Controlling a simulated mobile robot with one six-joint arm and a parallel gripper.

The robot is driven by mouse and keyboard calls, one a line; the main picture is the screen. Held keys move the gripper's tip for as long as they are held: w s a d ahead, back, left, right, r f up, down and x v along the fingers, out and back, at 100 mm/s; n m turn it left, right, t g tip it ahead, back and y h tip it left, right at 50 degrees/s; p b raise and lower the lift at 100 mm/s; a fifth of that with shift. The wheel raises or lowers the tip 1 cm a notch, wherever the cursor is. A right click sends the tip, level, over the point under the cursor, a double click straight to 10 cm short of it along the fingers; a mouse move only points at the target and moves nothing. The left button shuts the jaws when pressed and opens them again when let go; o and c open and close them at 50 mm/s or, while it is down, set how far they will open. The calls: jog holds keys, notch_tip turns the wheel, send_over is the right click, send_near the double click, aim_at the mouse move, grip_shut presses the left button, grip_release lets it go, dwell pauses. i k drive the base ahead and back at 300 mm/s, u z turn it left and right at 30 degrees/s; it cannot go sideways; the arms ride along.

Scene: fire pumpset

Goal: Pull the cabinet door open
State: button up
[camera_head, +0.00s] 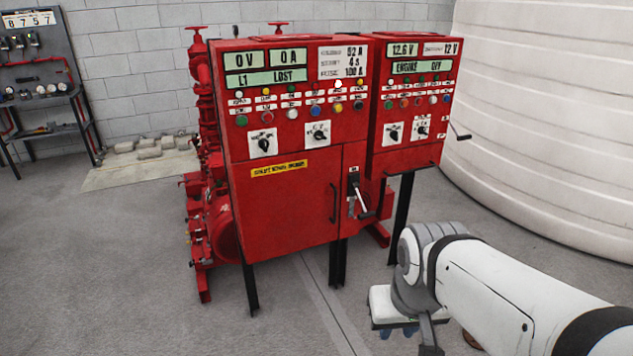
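The red control cabinet (275,110) stands on black legs in the middle of the view. Its lower front door (287,215) is shut, with a yellow label near its top. A thin black vertical handle (333,203) sits near the door's right edge. My white arm comes in from the lower right. My gripper (405,333) is low at the bottom of the view, to the right of and nearer than the cabinet, clear of the handle. Its fingers are partly hidden and cut off by the frame edge, so its opening does not show.
A second red panel (411,115) adjoins on the right. A lever switch (358,195) sticks out right of the door. Red pump piping (212,190) stands behind left. A large white tank (550,120) fills the right. The floor (150,270) at front left is clear.

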aim_at(287, 203)
jog(key=i, duration=1)
jog(key=u, duration=0.05)
